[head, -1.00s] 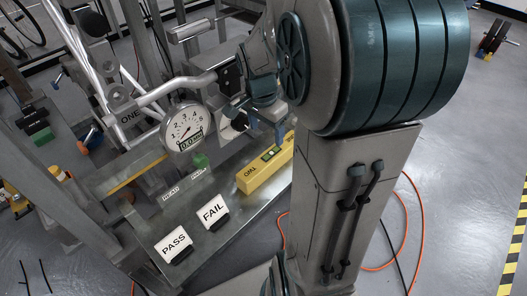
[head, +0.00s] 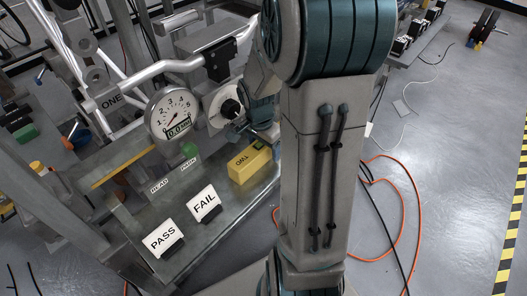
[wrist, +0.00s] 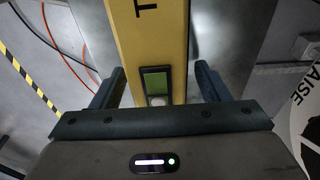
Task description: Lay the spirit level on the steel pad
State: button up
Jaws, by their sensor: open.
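The spirit level is a long yellow bar (head: 247,165) with dark lettering, lying on the metal bench at its right end. In the wrist view the bar (wrist: 160,35) runs up the picture, with a green window in a black frame. My gripper (wrist: 156,84) is open, with one finger on each side of the bar and visible gaps between. Its fingertips are mostly hidden in the head view. I cannot pick out the steel pad with certainty.
PASS (head: 160,240) and FAIL (head: 204,204) signs stand on the bench (head: 190,250) front. Orange cable (head: 402,215) lies on the floor at right.

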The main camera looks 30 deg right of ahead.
jog(key=shift+f, duration=0.3)
jog(key=shift+r, duration=0.1)
jog(key=c, duration=1.3)
jog(key=shift+r+p, duration=0.3)
jog(key=shift+r, duration=0.2)
notch_tip(320, 180, up, 3)
jog(key=shift+w+r+p, duration=0.1)
jog(key=shift+p, duration=0.55)
jog(key=s+d+r+p, duration=0.2)
jog(key=d+r, duration=0.4)
jog(key=d, duration=0.5)
jog(key=shift+s+d+r+p, duration=0.25)
jog(key=shift+s+r+p, duration=0.05)
jog(key=shift+s+r, duration=0.05)
